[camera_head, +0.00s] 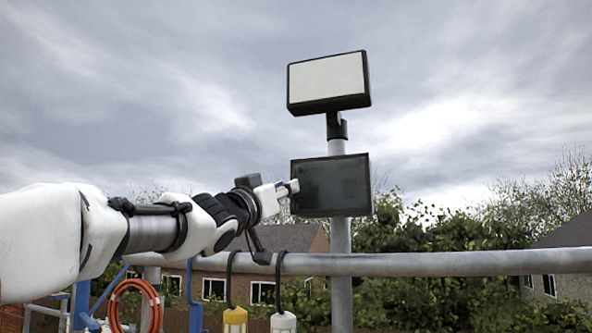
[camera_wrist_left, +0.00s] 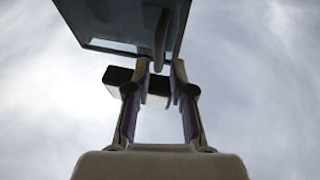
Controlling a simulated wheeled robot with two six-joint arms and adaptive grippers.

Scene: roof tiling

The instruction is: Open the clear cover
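A dark box with a glossy dark front (camera_head: 331,186) is on the pole in the head view; its front looks closed. I cannot clearly make out a clear cover apart from this front. My left gripper (camera_head: 292,187) is at the box's left edge. In the left wrist view the box's underside (camera_wrist_left: 115,22) fills the top, and a narrow dark tab (camera_wrist_left: 160,42) hangs down from it. The left fingers (camera_wrist_left: 160,72) stand apart, one on each side of the tab, with small gaps showing. My right gripper is not in view.
A box with a white panel (camera_head: 328,79) tops the same grey pole (camera_head: 341,235). A thick horizontal rail (camera_head: 450,262) crosses below. A yellow item (camera_head: 235,321) and a white one (camera_head: 283,322) hang from it. An orange coil (camera_head: 134,305) hangs at lower left. The right side is open.

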